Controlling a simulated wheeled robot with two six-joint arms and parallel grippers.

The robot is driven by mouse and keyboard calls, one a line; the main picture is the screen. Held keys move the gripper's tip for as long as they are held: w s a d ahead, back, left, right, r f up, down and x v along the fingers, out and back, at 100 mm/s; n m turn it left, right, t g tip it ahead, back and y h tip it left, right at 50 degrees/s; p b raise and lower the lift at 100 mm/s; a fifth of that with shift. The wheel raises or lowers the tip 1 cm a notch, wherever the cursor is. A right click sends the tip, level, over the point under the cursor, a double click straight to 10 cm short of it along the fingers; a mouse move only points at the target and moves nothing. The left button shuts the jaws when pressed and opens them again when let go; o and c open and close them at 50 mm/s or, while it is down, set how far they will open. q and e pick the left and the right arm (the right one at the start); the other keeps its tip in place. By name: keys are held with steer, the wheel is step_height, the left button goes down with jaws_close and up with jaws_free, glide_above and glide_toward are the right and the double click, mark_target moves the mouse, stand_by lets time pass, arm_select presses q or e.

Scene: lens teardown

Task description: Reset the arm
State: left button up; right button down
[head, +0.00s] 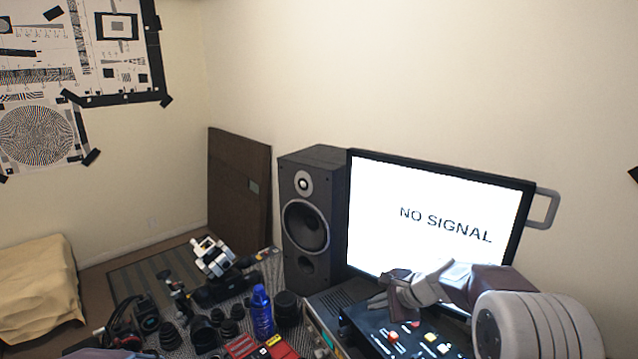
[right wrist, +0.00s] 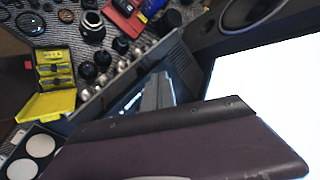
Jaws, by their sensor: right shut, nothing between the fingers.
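My right arm comes in from the right in the head view. My right gripper (head: 382,298) is in front of the monitor's lower edge, above the black box with lit buttons (head: 398,340). Its jaws are shut with nothing between them. In the right wrist view a dark purple part of my own arm or gripper fills the lower middle and hides what lies behind it. My left gripper is not in view.
A monitor (head: 430,212) reading "NO SIGNAL" stands behind my right arm, with a speaker (head: 306,222) left of it. A blue bottle (head: 262,313) and several dark lens parts crowd the bench. A yellow case (right wrist: 50,102) shows in the right wrist view.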

steer(key=s+a+f+n+g+h, duration=0.1)
steer(key=s+a+f+n, duration=0.1)
steer(key=s+n, duration=0.35)
steer(key=s+a+f+n+g+h, duration=0.1)
steer(key=s+a+f+n+g, duration=0.1)
steer(key=s, duration=0.7)
steer(key=s+d+f+n+g+h, duration=0.1)
steer(key=s+d+f+n, duration=0.1)
steer(key=s, duration=0.4)
steer(key=s+d+f+n+g+h, duration=0.1)
steer(key=s+d+f+n, duration=0.2)
steer(key=s+n, duration=0.3)
steer(key=shift+s+d+f+n, duration=0.3)
steer(key=shift+d+n, duration=0.1)
steer(key=shift+n, duration=0.05)
